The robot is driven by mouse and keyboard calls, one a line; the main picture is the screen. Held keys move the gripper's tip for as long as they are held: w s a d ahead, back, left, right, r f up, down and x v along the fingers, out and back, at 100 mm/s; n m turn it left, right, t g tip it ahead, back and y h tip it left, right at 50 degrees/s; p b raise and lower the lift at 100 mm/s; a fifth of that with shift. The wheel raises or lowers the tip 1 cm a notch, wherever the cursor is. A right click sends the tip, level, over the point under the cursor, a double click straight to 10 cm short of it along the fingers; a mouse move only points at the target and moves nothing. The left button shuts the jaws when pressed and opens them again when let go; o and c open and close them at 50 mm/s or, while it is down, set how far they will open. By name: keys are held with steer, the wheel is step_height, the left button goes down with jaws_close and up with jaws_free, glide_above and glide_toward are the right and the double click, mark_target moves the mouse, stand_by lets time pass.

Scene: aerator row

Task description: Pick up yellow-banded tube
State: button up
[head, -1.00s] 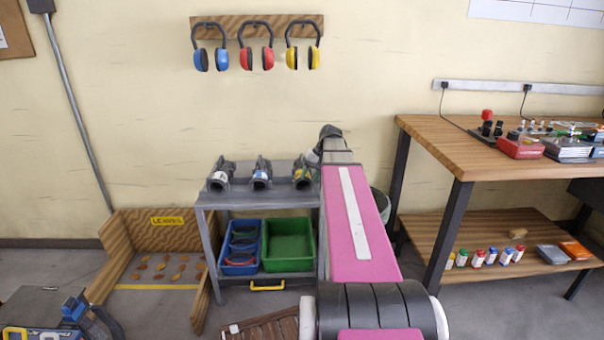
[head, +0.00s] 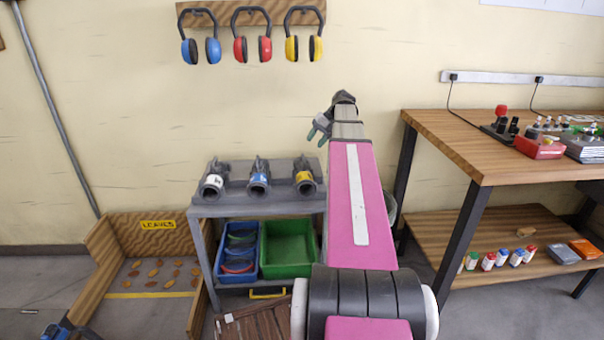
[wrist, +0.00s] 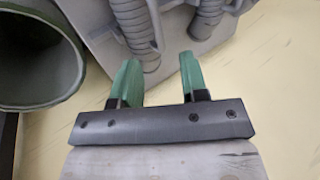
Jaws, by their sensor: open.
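The yellow-banded tube (head: 306,181) lies on the grey top of the cart in the head view, at the right end of a row of three dark tubes. Its yellow band faces me. My gripper (head: 321,126) is above and behind the cart's right end, apart from this tube. In the wrist view my gripper (wrist: 159,72) is open, with green fingers and nothing between them. Two ribbed grey tubes lie on the cart top beyond the fingertips there; their colour bands do not show.
Blue-banded (head: 259,178) and white-banded (head: 213,181) tubes lie left of it. The cart (head: 262,208) holds blue (head: 222,262) and green (head: 288,248) bins below. A round grey-green container (wrist: 38,58) is left of my fingers in the wrist view. A wooden bench (head: 470,160) stands right.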

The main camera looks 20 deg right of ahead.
mark_target(303, 157)
steer(key=x, duration=0.9)
steer(key=shift+d+f, duration=0.1)
steer(key=shift+f, duration=0.2)
jaws_close()
